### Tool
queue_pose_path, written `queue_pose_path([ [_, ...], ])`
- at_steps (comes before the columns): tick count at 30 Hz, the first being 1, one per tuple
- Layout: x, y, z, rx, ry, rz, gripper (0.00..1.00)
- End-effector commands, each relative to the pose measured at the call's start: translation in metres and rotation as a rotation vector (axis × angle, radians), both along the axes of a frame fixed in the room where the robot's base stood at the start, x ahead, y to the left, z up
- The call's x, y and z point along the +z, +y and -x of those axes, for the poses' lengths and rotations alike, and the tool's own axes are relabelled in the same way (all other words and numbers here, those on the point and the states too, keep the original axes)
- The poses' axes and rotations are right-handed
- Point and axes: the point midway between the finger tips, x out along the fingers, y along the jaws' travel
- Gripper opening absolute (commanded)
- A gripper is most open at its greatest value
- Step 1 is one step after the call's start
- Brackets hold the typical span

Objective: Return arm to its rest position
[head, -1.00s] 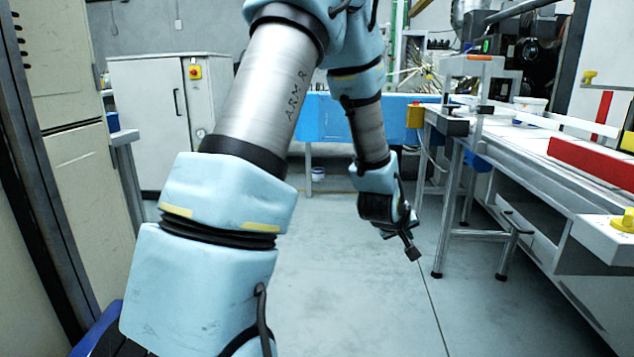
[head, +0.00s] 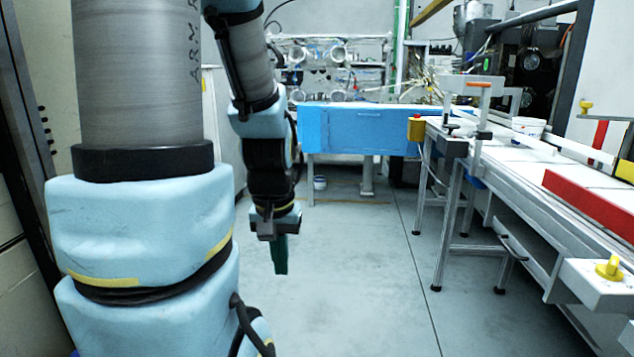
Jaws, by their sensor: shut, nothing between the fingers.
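My arm with light blue covers fills the left part of the head view. Its upper grey link stands upright and the forearm hangs down to the right of it. My gripper (head: 280,256) hangs at the end of the forearm, pointing down over the bare floor. Its fingers are shut and look dark green, with nothing held. It is apart from the bench and the blue cabinet.
A long metal bench (head: 520,170) with a red bar (head: 590,203) runs along the right side. The grey floor (head: 360,270) between is clear.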

Motion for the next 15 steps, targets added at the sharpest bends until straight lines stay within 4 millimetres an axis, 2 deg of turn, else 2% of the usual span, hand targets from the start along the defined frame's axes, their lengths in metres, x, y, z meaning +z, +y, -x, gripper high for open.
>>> queue_pose_path([
  [1,0.031,0.0,0.0,0.0,0.0,0.0,0.0],
  [3,0.053,0.0,0.0,0.0,-0.001,0.0,0.0],
  [12,0.144,0.0,0.0,0.0,-0.001,0.0,0.0],
  [15,0.167,0.0,0.0,0.0,-0.001,0.0,0.0],
])
